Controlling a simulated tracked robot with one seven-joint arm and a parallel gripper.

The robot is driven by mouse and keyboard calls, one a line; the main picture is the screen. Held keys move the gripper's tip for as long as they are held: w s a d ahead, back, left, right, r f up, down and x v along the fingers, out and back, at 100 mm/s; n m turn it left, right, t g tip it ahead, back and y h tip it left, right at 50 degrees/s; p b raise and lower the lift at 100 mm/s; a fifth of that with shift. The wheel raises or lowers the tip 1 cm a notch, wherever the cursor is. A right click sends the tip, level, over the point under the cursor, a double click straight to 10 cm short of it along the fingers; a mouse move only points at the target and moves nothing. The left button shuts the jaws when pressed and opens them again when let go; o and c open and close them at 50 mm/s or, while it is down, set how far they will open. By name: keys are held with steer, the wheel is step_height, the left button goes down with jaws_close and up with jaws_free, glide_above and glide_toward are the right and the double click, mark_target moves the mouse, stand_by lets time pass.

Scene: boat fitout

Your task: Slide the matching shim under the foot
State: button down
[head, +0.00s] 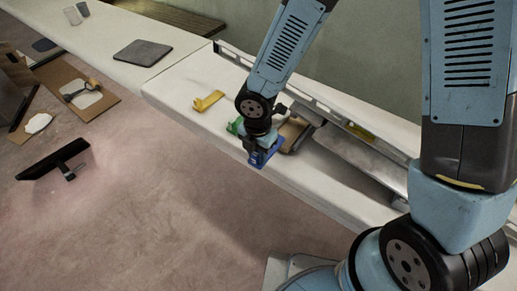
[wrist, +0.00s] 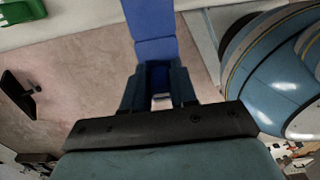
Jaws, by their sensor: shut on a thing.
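My gripper (head: 258,145) is low over the front edge of the white bench, pointing down. It is shut on a blue shim (head: 268,156). In the wrist view the blue shim (wrist: 155,40) sticks out past both fingers (wrist: 158,88). A green shim (head: 236,126) lies on the bench just left of my gripper; part of it shows in the wrist view (wrist: 22,10). A yellow shim (head: 208,100) lies further left, apart from the others. I cannot make out the foot clearly; my arm and gripper cover part of that area.
A brown block (head: 293,130) sits right behind my gripper, beside a long grey metal rail (head: 352,157) on the white bench (head: 190,88). A dark square mat (head: 143,52) lies on the far bench part. A dark flat item (head: 55,160) is on the floor.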

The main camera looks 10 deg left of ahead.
steer(key=shift+w+d+f, duration=0.3)
steer(key=shift+w+f, duration=0.25)
steer(key=shift+f, duration=0.1)
steer(key=shift+w+d+f, duration=0.1)
steer(key=shift+w+d, duration=0.6)
steer(key=shift+w, duration=1)
steer(key=shift+w+d+f, duration=0.15)
steer(key=shift+w+d, duration=0.55)
steer(key=shift+w, duration=0.95)
steer(key=shift+w+d+f, duration=0.1)
steer(key=shift+w+d, duration=0.6)
steer(key=shift+w, duration=1)
steer(key=c, duration=0.8)
jaws_free()
steer(key=shift+w+r, duration=0.1)
